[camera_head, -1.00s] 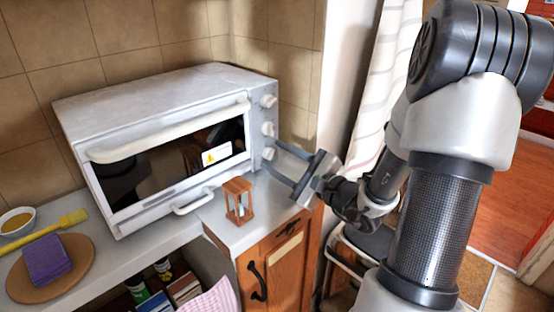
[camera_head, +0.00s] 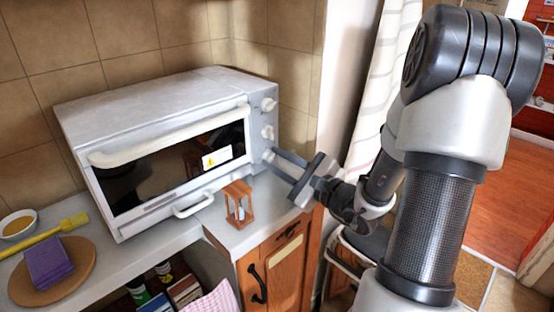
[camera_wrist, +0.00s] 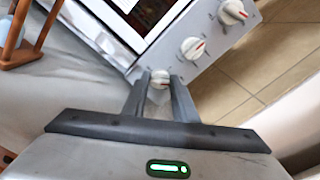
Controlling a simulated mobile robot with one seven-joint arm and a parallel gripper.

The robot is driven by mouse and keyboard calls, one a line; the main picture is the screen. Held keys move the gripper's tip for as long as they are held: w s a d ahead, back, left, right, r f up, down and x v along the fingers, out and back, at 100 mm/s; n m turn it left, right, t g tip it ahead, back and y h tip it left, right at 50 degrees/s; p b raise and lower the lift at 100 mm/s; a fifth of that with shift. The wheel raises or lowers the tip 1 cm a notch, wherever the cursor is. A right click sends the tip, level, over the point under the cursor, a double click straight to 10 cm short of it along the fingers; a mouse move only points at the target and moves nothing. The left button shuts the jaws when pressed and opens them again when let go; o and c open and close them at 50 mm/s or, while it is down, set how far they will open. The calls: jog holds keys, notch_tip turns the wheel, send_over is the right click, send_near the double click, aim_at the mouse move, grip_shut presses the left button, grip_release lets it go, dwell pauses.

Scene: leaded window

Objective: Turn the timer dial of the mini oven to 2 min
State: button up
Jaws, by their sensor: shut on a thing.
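The white mini oven (camera_head: 165,95) stands on the counter with its door shut. Its right front panel carries a column of three dials: the top dial (camera_head: 268,105), the middle dial (camera_head: 267,132) and the lowest dial, which my gripper partly hides in the head view. My gripper (camera_head: 270,158) reaches in from the right and is shut on the lowest dial (camera_wrist: 160,77), which sits between its fingertips in the wrist view. The upper two dials (camera_wrist: 193,48) (camera_wrist: 233,12) show red pointer marks. The lowest dial's setting is too small to read.
A small wooden hourglass frame (camera_head: 238,204) stands on the counter just left of my gripper. A round board (camera_head: 80,283) with a purple sponge-like block (camera_head: 48,262) lies at the left. A tiled wall is behind the oven; a curtain (camera_head: 375,105) hangs at right.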

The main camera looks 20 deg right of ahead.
jog(key=o, duration=1)
jog(key=shift+o, duration=0.2)
jog(key=p+v, duration=0.1)
jog(key=v, duration=1.6)
jog(key=shift+s, duration=0.25)
jog(key=shift+d, duration=0.1)
